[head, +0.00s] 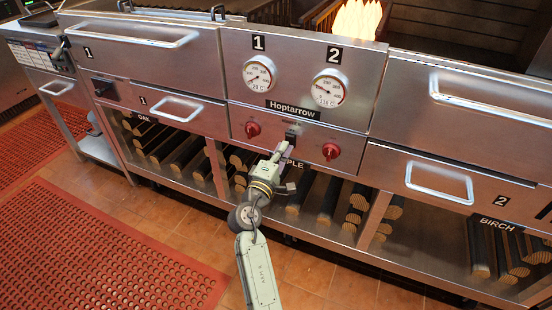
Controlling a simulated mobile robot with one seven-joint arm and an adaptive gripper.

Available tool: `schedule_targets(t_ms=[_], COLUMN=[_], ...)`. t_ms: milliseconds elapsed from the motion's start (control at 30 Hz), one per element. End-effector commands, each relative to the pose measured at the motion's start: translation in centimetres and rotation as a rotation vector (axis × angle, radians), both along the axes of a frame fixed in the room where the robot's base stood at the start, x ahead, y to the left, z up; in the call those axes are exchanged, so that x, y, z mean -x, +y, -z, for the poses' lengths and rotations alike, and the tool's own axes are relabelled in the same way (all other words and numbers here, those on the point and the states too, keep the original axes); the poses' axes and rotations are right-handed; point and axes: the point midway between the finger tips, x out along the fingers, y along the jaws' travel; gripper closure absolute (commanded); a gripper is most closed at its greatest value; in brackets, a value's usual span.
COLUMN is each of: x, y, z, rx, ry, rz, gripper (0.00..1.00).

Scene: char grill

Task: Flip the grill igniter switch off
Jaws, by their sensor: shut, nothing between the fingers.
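The switch sits between two red knobs, a left one (252,130) and a right one (330,151). My gripper (287,145) is shut and empty, with its tip just below the switch. I cannot tell whether it touches the switch. The lower part of the switch is partly hidden by the gripper, and its position is too small to read. A bright flame (357,18) shows on the grill above.
Two round gauges, a left one (259,74) and a right one (329,88), sit above the label. Drawers with metal handles (440,183) flank the panel. Logs (320,195) fill the open shelf below. The tiled floor (130,195) and red mats (90,250) are clear.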

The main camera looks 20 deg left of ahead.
Motion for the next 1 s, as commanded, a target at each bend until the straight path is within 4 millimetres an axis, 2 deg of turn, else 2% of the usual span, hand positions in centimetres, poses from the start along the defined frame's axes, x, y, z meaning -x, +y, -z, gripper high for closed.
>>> schedule_targets(t_ms=[167,567,733,1000], x=[-1.2,-1.3,-1.7,-2.4], y=[0.0,0.0,-0.1,-0.2], z=[-0.1,-0.3,-1.1,-1.1], rx=[0.0,0.0,-0.001,-0.004], ry=[0.001,0.005,0.049,0.096], rz=[0.0,0.0,0.0,0.001], gripper=[1.0,1.0,1.0,1.0])
